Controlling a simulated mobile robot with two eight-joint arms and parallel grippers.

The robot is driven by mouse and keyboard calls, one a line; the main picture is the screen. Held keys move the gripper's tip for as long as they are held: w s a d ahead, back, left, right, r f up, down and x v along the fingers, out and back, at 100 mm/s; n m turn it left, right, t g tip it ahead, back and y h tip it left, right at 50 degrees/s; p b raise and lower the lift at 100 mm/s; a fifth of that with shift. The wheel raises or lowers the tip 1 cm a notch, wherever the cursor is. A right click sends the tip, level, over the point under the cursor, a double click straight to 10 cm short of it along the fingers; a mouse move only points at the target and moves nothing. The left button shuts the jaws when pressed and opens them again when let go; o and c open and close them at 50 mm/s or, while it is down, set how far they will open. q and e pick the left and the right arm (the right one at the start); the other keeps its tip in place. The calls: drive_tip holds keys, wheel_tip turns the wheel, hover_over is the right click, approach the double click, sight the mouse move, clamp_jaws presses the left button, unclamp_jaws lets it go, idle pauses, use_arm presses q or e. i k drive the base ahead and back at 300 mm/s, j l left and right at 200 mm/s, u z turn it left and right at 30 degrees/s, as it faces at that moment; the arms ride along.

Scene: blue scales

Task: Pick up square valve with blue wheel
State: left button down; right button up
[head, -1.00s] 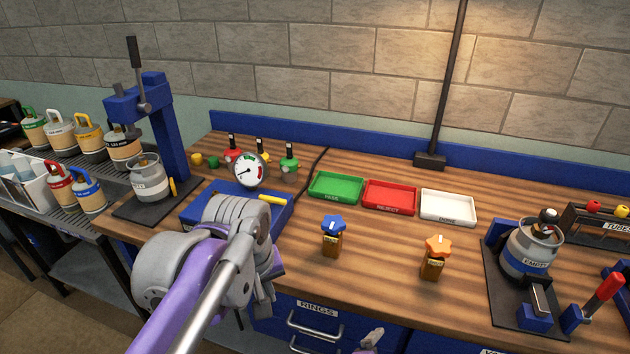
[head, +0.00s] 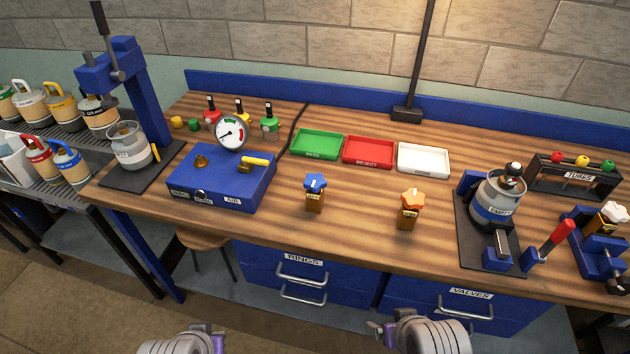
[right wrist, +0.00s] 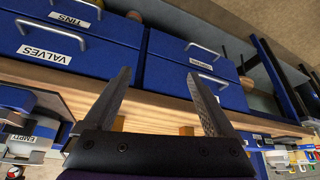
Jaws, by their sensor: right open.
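The square valve with the blue wheel (head: 315,198) stands upright on the wooden bench, right of the blue AIR box. It has a brass-coloured square body. A similar valve with an orange wheel (head: 410,213) stands to its right. My right gripper (head: 376,328) is at the bottom edge of the head view, in front of the bench and apart from both valves. In the right wrist view my right gripper (right wrist: 160,75) is open and empty, facing the drawers. My left gripper (head: 218,340) is mostly cut off at the bottom edge; its fingers cannot be made out.
The blue AIR box (head: 215,188) with a gauge stands left of the valve. Green (head: 317,157), red (head: 368,166) and white (head: 423,174) trays lie behind. A cylinder stand (head: 465,230) is at right. Blue drawers (head: 310,278) are below the bench edge. Bench around the valves is clear.

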sight(314, 202)
drive_tip(key=l+u, duration=0.75)
drive_tip(key=k+l+u, duration=0.15)
drive_tip(key=l+u, duration=0.25)
